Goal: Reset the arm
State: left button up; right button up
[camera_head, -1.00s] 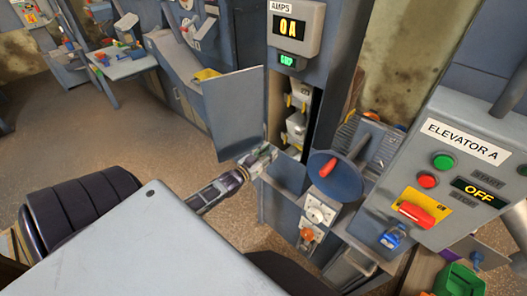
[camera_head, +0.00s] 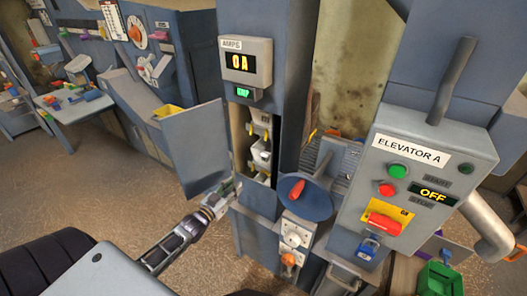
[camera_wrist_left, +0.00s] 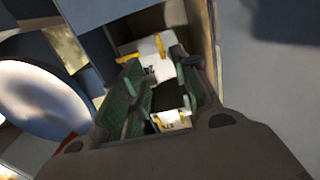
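My left gripper (camera_head: 222,194) is in front of the tall cabinet, just left of its open compartment and below the open door (camera_head: 194,148). In the left wrist view its fingers (camera_wrist_left: 160,98) are spread apart. White buckets with yellow parts (camera_wrist_left: 156,50) show between and beyond them, and I see no bucket gripped. In the head view the white buckets (camera_head: 261,152) stand stacked inside the compartment. My right gripper is not in view.
The ELEVATOR A panel (camera_head: 410,185) reads OFF, with a red switch (camera_head: 384,225) and a blue padlock (camera_head: 368,247). A blue disc with a red handle (camera_head: 305,198) juts out beside the compartment. A green bin (camera_head: 438,280) is at lower right. Floor at left (camera_head: 130,170) is clear.

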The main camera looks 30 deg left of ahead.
pick_arm(q)
jog(key=s+a+f+m+g+y, duration=0.1)
jog(key=s+a+f+g, duration=0.25)
jog(key=f, duration=0.65)
jog(key=s+a+f+g+y, duration=0.15)
jog(key=s+a+f, duration=0.25)
jog(key=f, duration=0.6)
jog(key=s+f+g, duration=0.7)
jog(key=s+f, duration=1.1)
jog(key=f, duration=0.2)
jog(key=s+d+f+g, duration=0.2)
jog(key=s+d+f, duration=0.15)
jog(key=s, duration=0.35)
jog(key=s+d+f+g, duration=0.1)
jog(key=s+d+f, duration=0.1)
jog(key=s+f, duration=0.35)
jog(key=s+d+f+g, duration=0.2)
jog(key=s+d, duration=0.1)
jog(key=s, duration=0.5)
jog(key=s+d+f, duration=0.2)
jog(key=s+d, duration=0.2)
jog(key=d, duration=0.2)
jog(key=w+d+h, duration=0.1)
jog(key=w+d, duration=0.3)
jog(key=d, duration=0.3)
jog(key=shift+d+f, duration=0.3)
jog(key=shift+d, duration=0.1)
